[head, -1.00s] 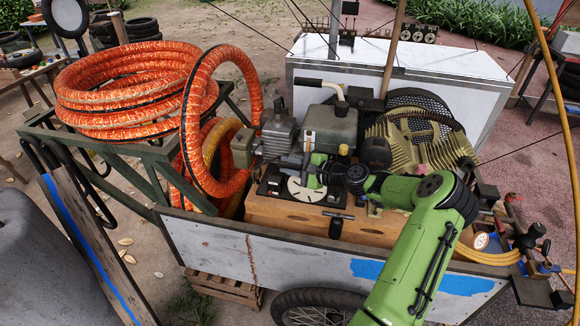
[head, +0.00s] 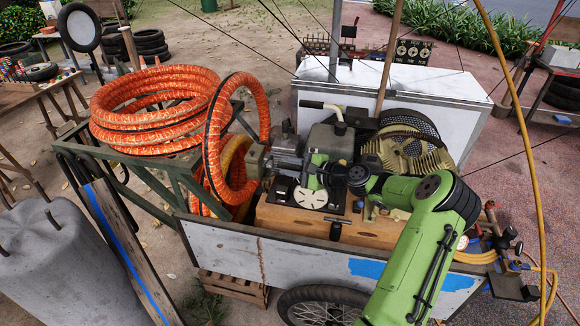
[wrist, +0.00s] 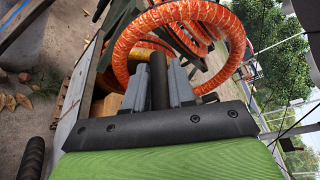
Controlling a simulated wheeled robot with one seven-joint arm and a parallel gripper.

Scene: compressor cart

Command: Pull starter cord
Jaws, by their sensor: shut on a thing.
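My gripper (head: 305,172) is over the front of the cart, beside the engine, with my green arm reaching in from the right. In the wrist view the grey fingers (wrist: 160,82) are shut on a dark cylindrical bar (wrist: 158,73), which looks like the starter handle. The cord itself cannot be made out. The grey engine (head: 328,143) stands on the wooden box (head: 285,219), just behind my gripper. A white round dial (head: 311,199) lies on a black panel just below my gripper. A black T-shaped handle (head: 337,227) stands at the box's front.
A coiled orange hose (head: 150,115) rests on a green frame left of the cart, and a loop hangs close to my gripper. The cart's white side wall (head: 225,250) runs in front. A ribbed tan compressor part (head: 405,158) and a white chest (head: 440,100) are behind.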

